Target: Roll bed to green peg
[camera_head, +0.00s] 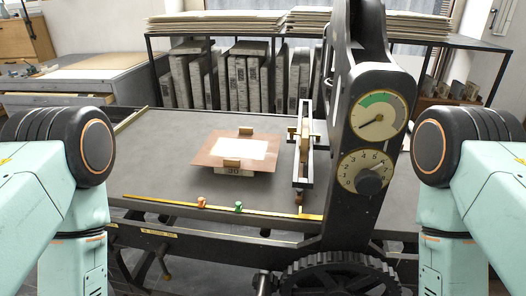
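The press bed (160,150) is a flat dark grey table in the middle, with a brass rail (270,211) along its front edge. A green peg (238,207) stands on that rail, right of an orange peg (201,203). On the bed lies a brown sheet with a white paper (240,150), with small brass blocks at its front and back edges. The dark press frame (345,190) stands at the right of the bed. Both my arms show at the left and right sides, but neither gripper is in view.
A large toothed gear (340,275) sits low on the press frame. Above it are a dial gauge with a green sector (379,115) and a numbered knob (367,171). A rack of grey slabs (235,82) stands behind the bed. A side table (75,75) is at the back left.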

